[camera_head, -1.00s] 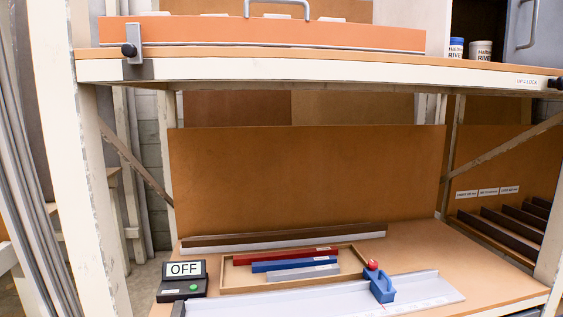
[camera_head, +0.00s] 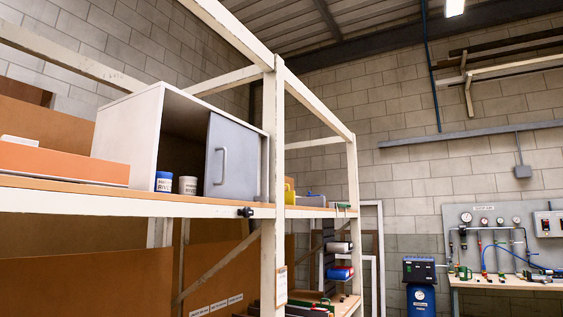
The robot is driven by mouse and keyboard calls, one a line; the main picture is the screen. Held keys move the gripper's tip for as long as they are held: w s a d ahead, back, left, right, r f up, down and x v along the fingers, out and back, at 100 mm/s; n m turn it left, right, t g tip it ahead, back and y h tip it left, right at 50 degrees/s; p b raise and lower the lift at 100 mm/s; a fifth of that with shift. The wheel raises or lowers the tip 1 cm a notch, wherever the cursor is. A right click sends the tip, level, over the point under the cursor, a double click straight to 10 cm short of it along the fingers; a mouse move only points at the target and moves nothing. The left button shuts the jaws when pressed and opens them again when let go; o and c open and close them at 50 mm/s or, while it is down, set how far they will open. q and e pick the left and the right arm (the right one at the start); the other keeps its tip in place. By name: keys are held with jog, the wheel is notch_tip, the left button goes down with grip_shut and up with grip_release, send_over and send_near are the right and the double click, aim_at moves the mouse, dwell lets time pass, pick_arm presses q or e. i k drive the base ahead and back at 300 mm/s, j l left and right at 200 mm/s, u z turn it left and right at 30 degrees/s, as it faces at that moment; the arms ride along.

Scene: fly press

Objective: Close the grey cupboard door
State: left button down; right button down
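The grey cupboard door (camera_head: 231,160) is on a white cupboard (camera_head: 130,136) that stands on the upper shelf. The door covers the right part of the cupboard's front and has a vertical grey bar handle (camera_head: 222,165) near its left edge. The left part of the front is open and shows a dark inside (camera_head: 184,138). Neither of my grippers is in view.
A blue-lidded tin (camera_head: 163,182) and a white-lidded tin (camera_head: 188,185) stand by the open part. A white post (camera_head: 272,170) rises right of the door. A black knob (camera_head: 246,212) sits on the shelf edge. An orange panel (camera_head: 60,162) lies left.

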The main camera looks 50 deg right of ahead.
aim_at(231, 172)
jog(key=z, duration=1.2)
jog(key=i+l, duration=0.8)
jog(key=l+z, duration=0.05)
